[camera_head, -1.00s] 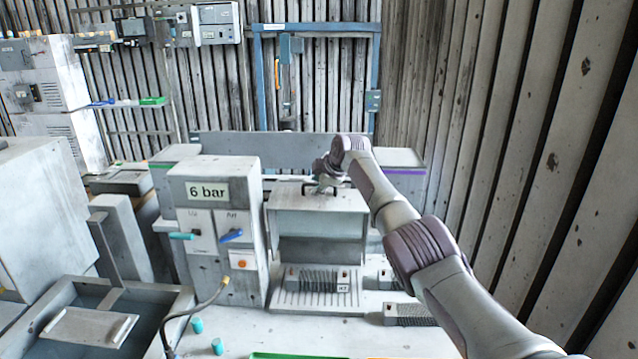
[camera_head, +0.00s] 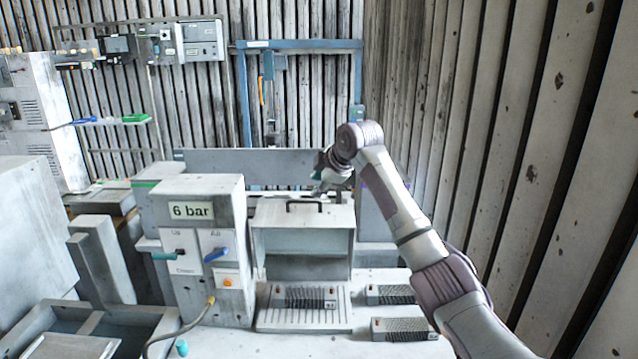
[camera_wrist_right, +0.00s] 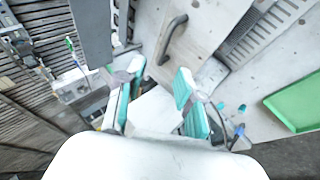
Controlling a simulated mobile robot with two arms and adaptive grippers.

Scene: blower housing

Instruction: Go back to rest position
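My right gripper (camera_head: 328,183) is above the grey box-shaped housing (camera_head: 303,230), near the dark bar handle (camera_head: 318,205) on its top. In the right wrist view the two teal-padded fingers of the gripper (camera_wrist_right: 155,103) stand apart with nothing between them. The handle (camera_wrist_right: 172,40) shows beyond the fingertips there, apart from them. The housing stands with its front over a slotted plate (camera_head: 300,318). My left gripper is not in either view.
The 6 bar panel box (camera_head: 205,250) with blue and teal levers stands left of the housing. Ribbed blocks (camera_head: 390,294) lie on the table to the right. A green tray (camera_wrist_right: 297,105) shows in the right wrist view. A corrugated wall (camera_head: 540,150) closes the right side.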

